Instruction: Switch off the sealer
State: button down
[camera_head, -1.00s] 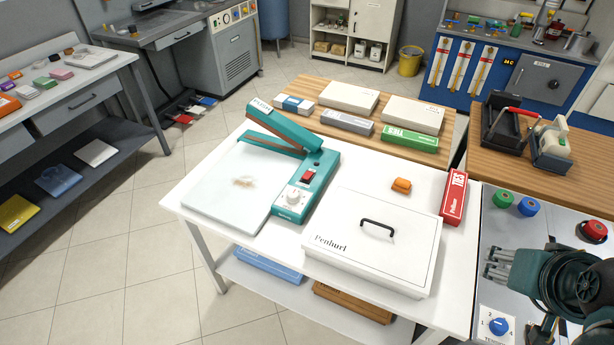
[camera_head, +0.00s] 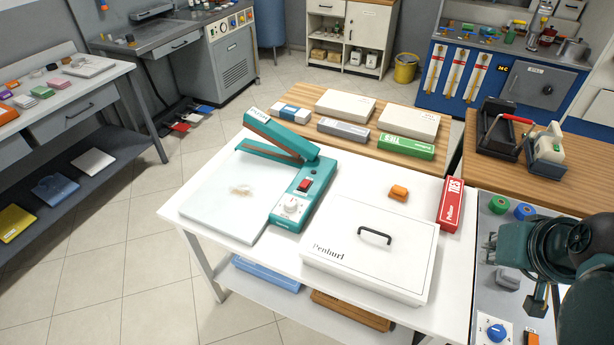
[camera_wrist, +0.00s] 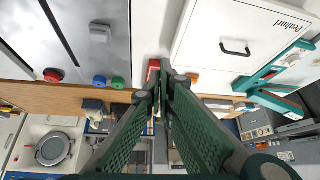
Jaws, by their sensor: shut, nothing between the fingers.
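The teal sealer (camera_head: 285,222) stands on the white table, its long arm (camera_head: 275,140) raised over a white plate (camera_head: 218,205). A red rocker switch (camera_head: 305,185) sits on its top, with a white dial (camera_head: 291,207) below it. I cannot tell the switch's position. The sealer also shows at the right edge of the wrist view (camera_wrist: 272,78). My gripper (camera_head: 492,246) is at the right, above the grey panel and well away from the sealer. Its fingers (camera_wrist: 160,80) are closed together with nothing between them.
A white lidded box (camera_head: 370,245) with a black handle stands right of the sealer. An orange block (camera_head: 398,192) and a red box (camera_head: 450,205) lie behind it. The grey panel (camera_head: 483,290) carries knobs, including a blue dial (camera_head: 496,333). Boxes stand on the wooden table (camera_head: 300,95) behind.

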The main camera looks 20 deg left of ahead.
jog(key=w+a+r+n+g+y+p, duration=0.15)
jog(key=w+a+n, duration=0.25)
jog(key=w+a, duration=0.55)
jog(key=w+a+n+g+y+p, duration=0.2)
jog(key=w+a+n+y, duration=0.3)
jog(key=a, duration=0.7)
jog(key=w+a+f+n+g+p, duration=0.1)
jog(key=w+a+f+n+g, duration=0.1)
jog(key=a, duration=0.9)
jog(key=w+a+f+n+g+y+p, duration=0.1)
jog(key=w+a+f+n, duration=0.3)
jog(key=a, duration=0.7)
jog(key=shift+w+a+f+n+g+p, duration=0.2)
jog(key=shift+w+f+n+g+p, duration=0.15)
jog(key=shift+w+f+g, duration=0.65)
jog(key=shift+a+f, duration=0.1)
jog(key=shift+f, duration=0.15)
jog(key=b, duration=0.1)
send_over(307, 186)
jog(key=f, duration=0.4)
jog(key=w+f, duration=0.1)
jog(key=f, duration=0.1)
jog(key=shift+f, duration=0.25)
jog(key=f, duration=0.1)
jog(key=f+b, duration=0.1)
jog(key=shift+s+f, duration=0.3)
jog(key=shift+f, duration=0.1)
jog(key=shift+s+f, duration=0.15)
jog(key=shift+f, duration=0.55)
